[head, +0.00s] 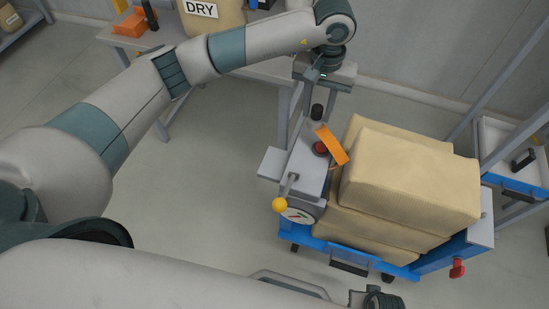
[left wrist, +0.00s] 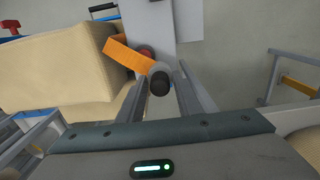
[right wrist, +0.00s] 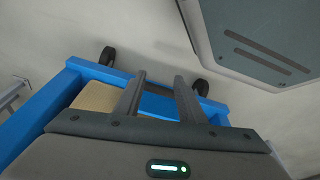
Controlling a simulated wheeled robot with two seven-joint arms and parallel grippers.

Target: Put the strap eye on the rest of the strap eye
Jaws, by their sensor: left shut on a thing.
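The strap eye appears to be the black-topped pale grip (head: 317,112) with an orange strap piece (head: 333,146) beside it, above the grey panel of the blue cart. I cannot make out the eye itself or a rest for it. My left gripper (head: 316,80) reaches down from above. In the left wrist view the grip (left wrist: 160,82) stands between the two fingers, which are shut on it; the orange strap (left wrist: 127,56) slants off to the left. My right gripper (right wrist: 160,85) is open and empty in the right wrist view, above the blue cart frame.
Tan sacks (head: 410,180) are stacked on the blue cart (head: 350,252), right of the panel (head: 309,170). The panel bears a red button (head: 320,148), a yellow-knobbed lever (head: 280,204) and a dial (head: 298,215). A table (head: 262,70) stands behind. The floor to the left is clear.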

